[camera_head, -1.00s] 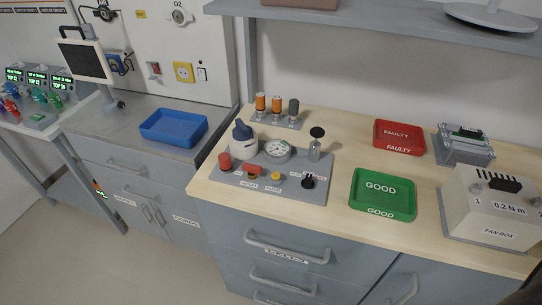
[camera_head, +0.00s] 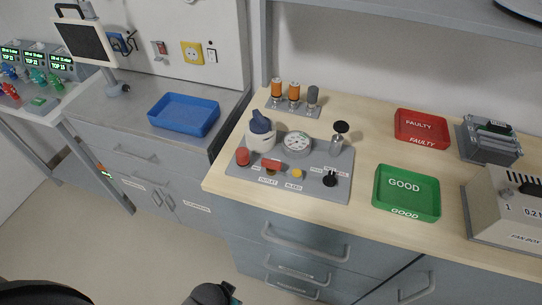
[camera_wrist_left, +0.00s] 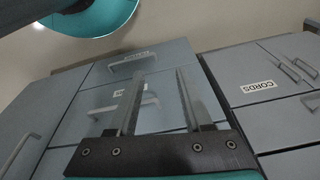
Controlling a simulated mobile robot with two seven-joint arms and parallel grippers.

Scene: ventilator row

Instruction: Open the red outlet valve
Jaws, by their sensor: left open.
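The red outlet valve (camera_head: 271,165) is a small red handle above an "OUTLET" label, on the front part of a grey panel (camera_head: 312,185) on the wooden bench. Which way the handle counts as open or shut I cannot tell. My left gripper (camera_wrist_left: 158,88) shows in the left wrist view with its two fingers apart and nothing between them. It faces grey drawer fronts and is away from the valve. In the head view only dark parts of my arm show at the bottom edge. My right gripper is not in view.
Around the valve sit a red knob (camera_head: 242,156), a yellow bleed knob (camera_head: 297,174), a black knob (camera_head: 330,179), a gauge (camera_head: 298,143) and a blue-capped white canister (camera_head: 261,138). A green tray (camera_head: 407,207) and red tray (camera_head: 421,126) lie right. Drawer handles (camera_head: 305,243) protrude below.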

